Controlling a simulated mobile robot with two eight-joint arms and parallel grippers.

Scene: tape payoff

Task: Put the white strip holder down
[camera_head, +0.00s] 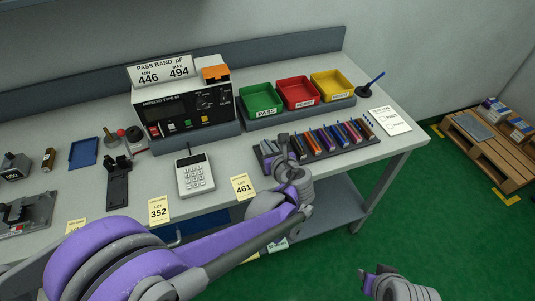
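My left gripper (284,146) is at the left end of a dark rack (338,153) on the bench. The rack holds a row of several narrow coloured holders (330,138), among them orange, blue, red and purple ones. My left wrist and fingers cover the rack's left end. I cannot make out a white strip holder there, nor whether the fingers are shut on one. My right gripper (372,278) is low at the bottom right, over the green floor and away from the bench; its finger opening is unclear.
Behind the rack stand green (261,99), red (298,92) and yellow (331,85) bins. A tester (185,105) and a keypad device (195,175) are to the left. Lot cards (243,186) lie along the front edge. A pallet (490,150) stands at right.

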